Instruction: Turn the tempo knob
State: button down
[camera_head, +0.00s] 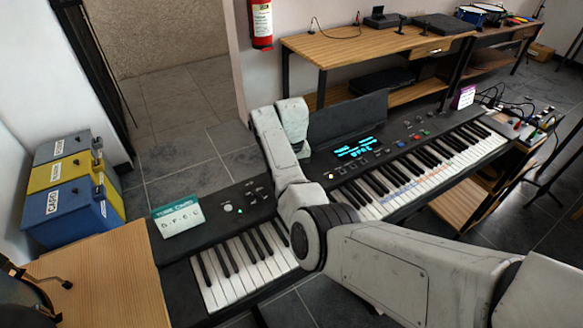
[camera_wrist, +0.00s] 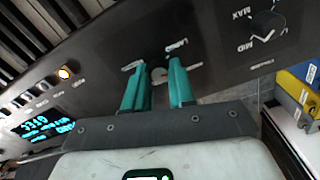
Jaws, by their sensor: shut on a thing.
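The tempo knob (camera_wrist: 159,75), a small grey round knob, sits on the dark keyboard panel in the wrist view. Small white lettering surrounds it, partly covered by my fingers. My gripper (camera_wrist: 160,68) has its two teal fingers on either side of the knob and is shut on it. A second knob (camera_wrist: 268,25) with MID and MAX markings is to the right, clear of the fingers. In the head view my wrist stands over the middle of the long black keyboard (camera_head: 340,172); my fingers and the tempo knob are hidden there.
The keyboard's lit display (camera_head: 356,147) is right of my wrist. A card with letters (camera_head: 178,216) stands on the keyboard's left part. Blue and yellow cases (camera_head: 75,185) are at the left. A wooden bench (camera_head: 350,45) stands behind. White keys (camera_head: 235,275) lie near my forearm.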

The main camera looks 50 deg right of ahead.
jog(key=n+p, duration=0.2)
jog(key=n, duration=0.2)
jog(key=shift+r+n, duration=0.15)
jog(key=shift+n, duration=0.15)
jog(key=shift+w+n+p, duration=0.1)
jog(key=shift+n+p, duration=0.5)
jog(key=shift+n, duration=1.6)
jog(key=c, duration=0.9)
grip_release()
jog(key=shift+c, duration=0.2)
notch_tip(320, 180, up, 11)
jog(key=shift+f+b, duration=0.2)
jog(key=shift+b, duration=0.2)
